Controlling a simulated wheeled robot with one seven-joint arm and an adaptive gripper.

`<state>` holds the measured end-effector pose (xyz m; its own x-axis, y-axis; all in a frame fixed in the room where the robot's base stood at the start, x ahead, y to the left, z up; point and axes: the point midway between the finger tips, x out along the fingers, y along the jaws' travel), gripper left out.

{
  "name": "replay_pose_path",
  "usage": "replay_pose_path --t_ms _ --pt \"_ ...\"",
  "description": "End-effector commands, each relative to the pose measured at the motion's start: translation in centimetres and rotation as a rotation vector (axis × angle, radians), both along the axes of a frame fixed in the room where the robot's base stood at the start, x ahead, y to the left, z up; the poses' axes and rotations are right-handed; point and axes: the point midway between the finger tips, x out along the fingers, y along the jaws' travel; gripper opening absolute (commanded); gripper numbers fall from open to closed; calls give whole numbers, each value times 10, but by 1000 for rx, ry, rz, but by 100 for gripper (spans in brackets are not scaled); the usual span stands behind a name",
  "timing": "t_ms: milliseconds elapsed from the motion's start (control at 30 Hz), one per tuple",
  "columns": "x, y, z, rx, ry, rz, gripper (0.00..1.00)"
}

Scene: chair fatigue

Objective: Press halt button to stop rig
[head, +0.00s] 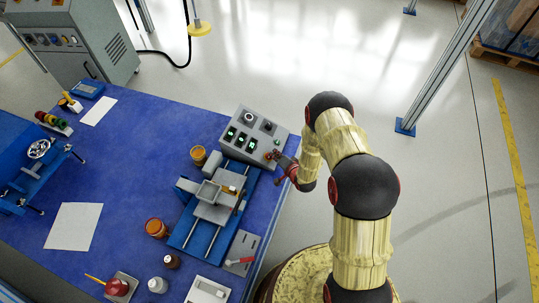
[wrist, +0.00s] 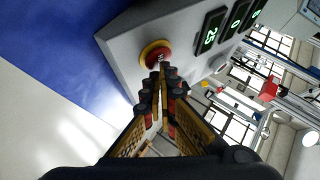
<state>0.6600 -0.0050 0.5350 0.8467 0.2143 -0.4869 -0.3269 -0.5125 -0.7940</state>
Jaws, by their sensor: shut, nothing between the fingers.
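The halt button is a red mushroom cap on a yellow ring, on the face of the grey control box (head: 262,126). In the wrist view the button (wrist: 154,54) is at upper centre, on the grey panel (wrist: 125,42). My gripper (head: 274,155) is shut and empty at the box's lower right corner, largely hiding the button in the head view. In the wrist view the closed fingertips (wrist: 167,70) overlap the button's lower right edge. I cannot tell whether they touch it. Green-lit displays (wrist: 210,31) show beside the button, one reading 25.
The rig (head: 212,205) with its grey carriage and rails stands on the blue table (head: 130,150) just below the box. An orange-topped jar (head: 198,155) stands left of the box. A metal post (head: 440,75) rises from the floor at right.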

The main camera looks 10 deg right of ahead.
Motion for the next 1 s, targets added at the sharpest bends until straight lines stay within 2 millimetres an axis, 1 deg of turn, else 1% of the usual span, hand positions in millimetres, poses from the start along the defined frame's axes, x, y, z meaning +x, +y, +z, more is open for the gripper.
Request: replay_pose_path --t_ms 33,267,833,900,1000 --pt "-5 3 -6 0 13 7 0" --pt "-7 3 -2 0 13 8 0" --pt "-13 -15 50 0 3 2 0" --pt "-13 -17 54 1 2 2 0" --pt "-14 -18 56 1 2 2 0"
